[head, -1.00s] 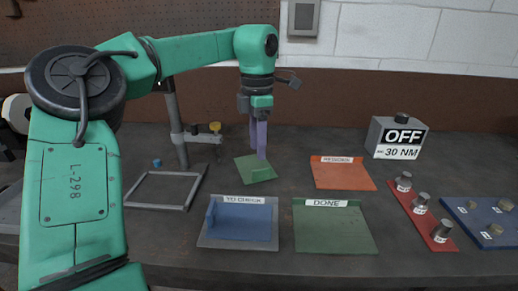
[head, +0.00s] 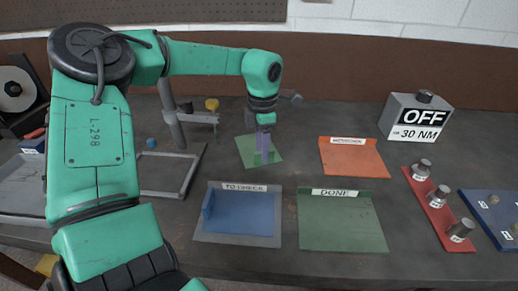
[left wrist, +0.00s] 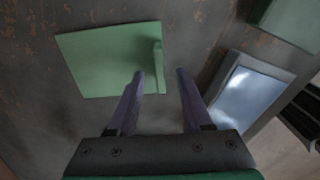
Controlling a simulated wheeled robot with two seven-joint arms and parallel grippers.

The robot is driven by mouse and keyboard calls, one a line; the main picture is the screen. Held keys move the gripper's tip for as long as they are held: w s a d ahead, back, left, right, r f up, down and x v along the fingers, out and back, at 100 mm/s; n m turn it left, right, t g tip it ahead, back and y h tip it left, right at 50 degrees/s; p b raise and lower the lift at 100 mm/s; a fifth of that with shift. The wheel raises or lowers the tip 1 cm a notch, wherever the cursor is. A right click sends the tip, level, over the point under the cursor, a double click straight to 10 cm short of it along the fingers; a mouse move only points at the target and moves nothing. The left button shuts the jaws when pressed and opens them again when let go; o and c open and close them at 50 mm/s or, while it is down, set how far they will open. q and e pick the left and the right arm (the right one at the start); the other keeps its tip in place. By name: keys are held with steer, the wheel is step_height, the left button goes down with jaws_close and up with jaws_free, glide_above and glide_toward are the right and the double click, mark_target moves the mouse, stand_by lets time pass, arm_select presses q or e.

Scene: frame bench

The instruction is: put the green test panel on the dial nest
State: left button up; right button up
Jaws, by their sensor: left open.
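The green test panel (head: 245,147) lies flat on the bench in the head view, behind the blue and green trays. It also shows in the left wrist view (left wrist: 95,60), with a raised green bar along one edge. My left gripper (head: 264,158) is over the panel, pointing down with purple fingers. In the left wrist view my left gripper (left wrist: 160,74) is open, and the bar appears between its fingertips; I cannot tell the remaining height gap. The dial nest appears to be the grey square frame (head: 190,174) beside a post, left of the panel; it looks empty. My right gripper is out of view.
The grey post (head: 173,115) with a yellow-knobbed side arm stands behind the frame. A blue TO CHECK tray (head: 245,213), green DONE tray (head: 340,225) and orange tray (head: 352,160) lie nearby. An OFF box (head: 415,118) and a red knob strip (head: 437,215) are at right.

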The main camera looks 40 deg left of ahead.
arm_select(q)
steer(key=shift+f, duration=0.95)
jaws_close()
stand_by(0.6)
